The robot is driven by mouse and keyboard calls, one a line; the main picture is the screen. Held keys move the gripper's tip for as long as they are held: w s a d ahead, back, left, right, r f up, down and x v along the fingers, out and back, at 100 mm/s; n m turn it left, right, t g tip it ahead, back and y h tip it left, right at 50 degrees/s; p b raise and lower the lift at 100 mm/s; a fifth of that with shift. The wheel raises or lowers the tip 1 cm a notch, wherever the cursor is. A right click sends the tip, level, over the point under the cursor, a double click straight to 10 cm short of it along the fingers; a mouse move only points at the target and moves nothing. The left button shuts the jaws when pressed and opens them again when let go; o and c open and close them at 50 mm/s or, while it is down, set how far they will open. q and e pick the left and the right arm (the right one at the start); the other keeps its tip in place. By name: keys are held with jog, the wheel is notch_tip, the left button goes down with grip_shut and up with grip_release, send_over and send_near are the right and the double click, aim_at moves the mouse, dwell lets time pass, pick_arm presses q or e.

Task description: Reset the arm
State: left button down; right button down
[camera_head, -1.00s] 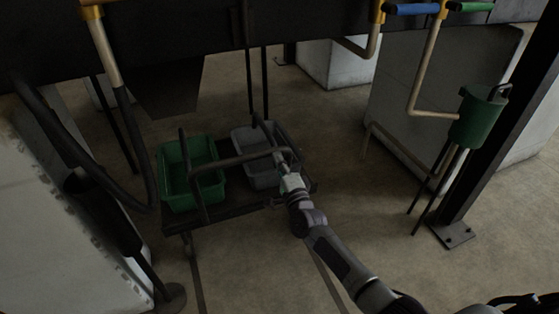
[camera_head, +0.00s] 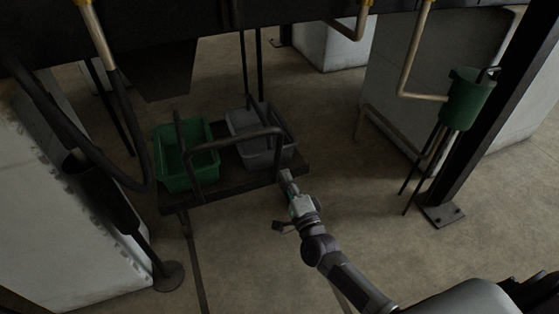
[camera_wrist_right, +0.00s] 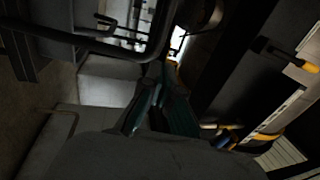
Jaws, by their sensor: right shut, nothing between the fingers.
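My right gripper (camera_head: 286,180) is shut and empty in the head view, beside the right end of a dark cart (camera_head: 232,190). Its fingers also show in the right wrist view (camera_wrist_right: 150,100), pointing up in the picture. My right arm comes in from the lower right. My left gripper is in neither view.
A green bin (camera_head: 205,130) and a grey bin (camera_head: 262,157) stand on the cart, with a dark bent handle (camera_head: 235,140) in front. A green canister (camera_head: 466,100) stands by a dark post (camera_head: 490,110) at right. Bare floor (camera_head: 350,200) lies between cart and post.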

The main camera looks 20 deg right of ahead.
jog(key=shift+s, duration=0.25)
